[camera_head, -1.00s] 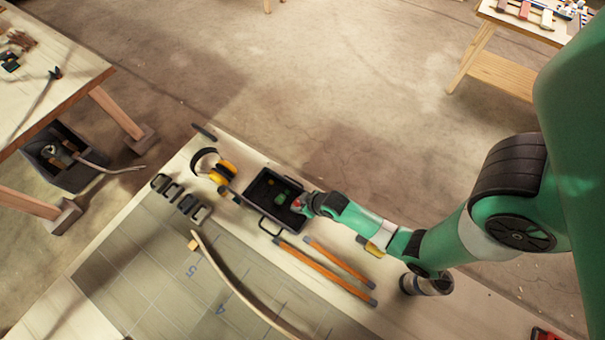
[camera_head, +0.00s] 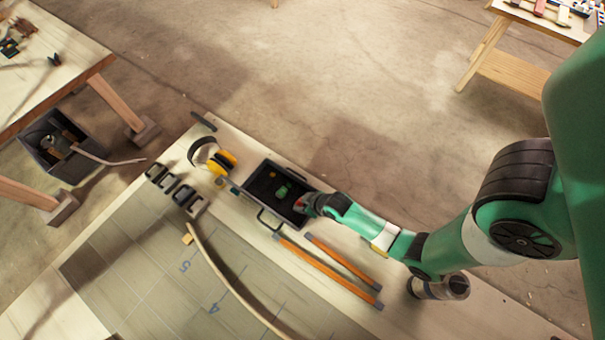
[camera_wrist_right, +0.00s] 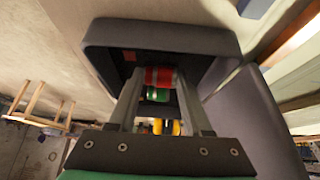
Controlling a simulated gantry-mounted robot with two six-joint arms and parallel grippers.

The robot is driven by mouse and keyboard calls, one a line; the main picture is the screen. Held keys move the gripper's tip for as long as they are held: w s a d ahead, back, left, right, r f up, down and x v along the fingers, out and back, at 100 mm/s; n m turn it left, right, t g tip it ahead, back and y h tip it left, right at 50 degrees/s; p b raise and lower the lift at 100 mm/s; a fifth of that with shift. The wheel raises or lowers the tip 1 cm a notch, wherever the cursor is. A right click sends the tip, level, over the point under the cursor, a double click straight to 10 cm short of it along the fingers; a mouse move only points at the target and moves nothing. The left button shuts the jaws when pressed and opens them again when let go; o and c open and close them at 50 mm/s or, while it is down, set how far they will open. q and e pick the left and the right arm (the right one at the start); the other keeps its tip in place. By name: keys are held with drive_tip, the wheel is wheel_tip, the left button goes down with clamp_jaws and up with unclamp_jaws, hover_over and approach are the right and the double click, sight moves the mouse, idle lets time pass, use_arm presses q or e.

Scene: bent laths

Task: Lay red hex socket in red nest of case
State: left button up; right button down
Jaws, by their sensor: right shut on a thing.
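The open dark case (camera_head: 246,190) lies on the bench in the head view, and its rim also shows in the right wrist view (camera_wrist_right: 165,30). My right gripper (camera_head: 306,204) is at the case's right end. In the right wrist view my right gripper (camera_wrist_right: 160,88) is shut on the red hex socket (camera_wrist_right: 160,76), which lies crosswise between the fingertips over the case. A green socket (camera_head: 281,191) sits inside the case and shows near the fingers (camera_wrist_right: 158,94). A small red patch (camera_wrist_right: 128,56) on the case may be the red nest. My left gripper is out of view.
Side tables stand apart at left and upper right.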

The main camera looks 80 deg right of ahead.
drive_tip(key=shift+f+b, duration=0.5)
drive_tip(key=shift+f, duration=0.2)
idle(0.6)
drive_tip(key=shift+c, duration=1.3)
unclamp_jaws()
wheel_tip(320, 180, up, 7)
drive_tip(key=p, duration=0.7)
drive_tip(key=shift+r, duration=0.1)
